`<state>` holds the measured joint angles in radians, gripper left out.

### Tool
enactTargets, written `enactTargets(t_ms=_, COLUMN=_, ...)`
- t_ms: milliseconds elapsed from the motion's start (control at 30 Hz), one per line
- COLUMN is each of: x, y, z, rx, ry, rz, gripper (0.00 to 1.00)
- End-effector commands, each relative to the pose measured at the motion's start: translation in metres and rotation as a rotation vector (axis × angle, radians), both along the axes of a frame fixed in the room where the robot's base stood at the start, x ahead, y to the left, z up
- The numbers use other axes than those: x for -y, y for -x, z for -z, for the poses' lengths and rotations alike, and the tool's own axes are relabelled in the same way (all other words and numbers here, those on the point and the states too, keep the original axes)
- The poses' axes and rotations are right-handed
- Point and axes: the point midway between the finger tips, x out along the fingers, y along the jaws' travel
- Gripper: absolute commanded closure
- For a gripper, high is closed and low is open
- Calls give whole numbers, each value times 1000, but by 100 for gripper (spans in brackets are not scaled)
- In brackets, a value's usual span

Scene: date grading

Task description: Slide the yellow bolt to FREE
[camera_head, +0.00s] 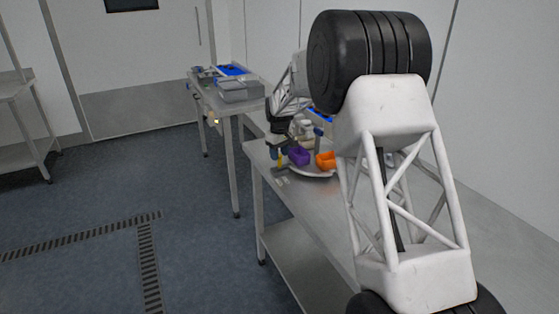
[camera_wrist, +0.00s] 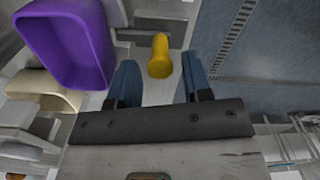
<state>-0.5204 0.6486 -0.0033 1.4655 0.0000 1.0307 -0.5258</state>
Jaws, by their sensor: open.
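The yellow bolt (camera_wrist: 159,55) shows in the wrist view as a rounded yellow peg, between and slightly beyond the fingertips of my gripper (camera_wrist: 158,62). My gripper is open, with one blue finger on each side of the bolt and visible gaps on both sides. In the head view, the yellow bolt (camera_head: 280,157) is a small upright strip at the near left end of the metal table, just under my gripper (camera_head: 277,152). The bolt's track and any FREE marking are too small or hidden to read.
A purple bin (camera_wrist: 65,40) lies close to the left finger; it also shows in the head view (camera_head: 299,156). An orange bin (camera_head: 325,160) stands to its right on a pale round tray (camera_head: 318,174). A second table (camera_head: 222,104) with grey containers stands behind. Floor lies beyond the table's left edge.

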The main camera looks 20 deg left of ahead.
Motion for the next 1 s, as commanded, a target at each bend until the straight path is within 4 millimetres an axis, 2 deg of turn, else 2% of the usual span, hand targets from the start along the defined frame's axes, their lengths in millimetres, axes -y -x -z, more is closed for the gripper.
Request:
enactTargets(t_ms=100, x=0, y=0, z=15, rx=-2, ry=1, rz=0, gripper=55)
enactTargets(t_ms=300, x=0, y=0, z=28, rx=0, ry=0, rz=0, gripper=55)
enactTargets(t_ms=667, x=0, y=0, z=31, rx=0, ry=0, rz=0, gripper=55)
enactTargets(t_ms=967, x=0, y=0, z=31, rx=0, ry=0, rz=0, gripper=100)
enactTargets(t_ms=1000, x=0, y=0, z=31, rx=0, ry=0, rz=0, gripper=100)
